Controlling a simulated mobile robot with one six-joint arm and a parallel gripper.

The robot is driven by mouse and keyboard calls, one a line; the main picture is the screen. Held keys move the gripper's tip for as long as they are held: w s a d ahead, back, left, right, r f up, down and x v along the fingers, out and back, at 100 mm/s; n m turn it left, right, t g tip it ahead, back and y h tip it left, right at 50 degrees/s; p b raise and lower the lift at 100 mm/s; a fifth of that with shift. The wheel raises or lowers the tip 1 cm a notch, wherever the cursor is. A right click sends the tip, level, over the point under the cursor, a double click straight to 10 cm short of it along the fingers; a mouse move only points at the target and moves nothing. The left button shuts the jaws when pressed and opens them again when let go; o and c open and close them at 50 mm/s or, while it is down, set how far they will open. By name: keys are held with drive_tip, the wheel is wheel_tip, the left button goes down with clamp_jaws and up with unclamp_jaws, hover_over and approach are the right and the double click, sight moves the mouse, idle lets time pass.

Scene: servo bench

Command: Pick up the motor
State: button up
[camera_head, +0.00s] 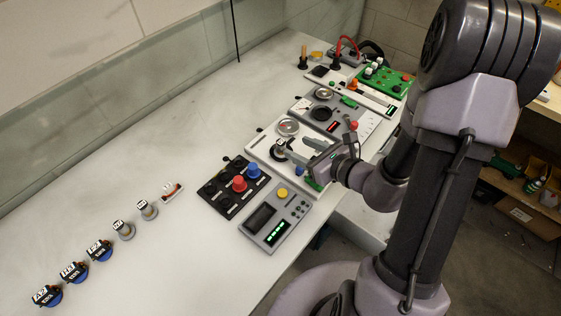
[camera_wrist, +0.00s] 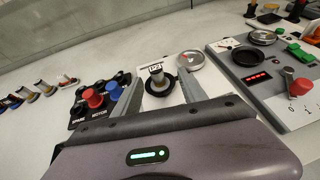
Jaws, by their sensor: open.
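A small cylindrical motor with a white-and-black label on top (camera_wrist: 157,75) stands upright in a round black socket on a light grey panel (camera_wrist: 178,90). In the head view the motor (camera_head: 280,146) is at the tips of my gripper (camera_head: 293,146). My gripper is open. In the wrist view its two fingers (camera_wrist: 160,78) lie on either side of the motor, with gaps visible. I cannot tell whether either finger touches it. Two similar cylinders (camera_head: 123,229) (camera_head: 147,209) stand on the bench at left.
Several black labelled boxes on blue bases (camera_head: 74,271) stand at the lower left. A black panel with red and blue knobs (camera_head: 233,185) and a grey display box (camera_head: 276,214) are beside the socket panel. More panels (camera_head: 335,115) stand behind.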

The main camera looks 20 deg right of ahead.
sight(284, 145)
drive_tip(key=x, duration=0.2)
drive_tip(key=b+x, duration=0.1)
drive_tip(key=x, duration=0.5)
drive_tip(key=shift+s+a+f+b, duration=0.25)
drive_tip(key=shift+a+f+b, duration=0.05)
drive_tip(key=shift+f+b, duration=0.1)
drive_tip(key=shift+s, duration=0.1)
clamp_jaws()
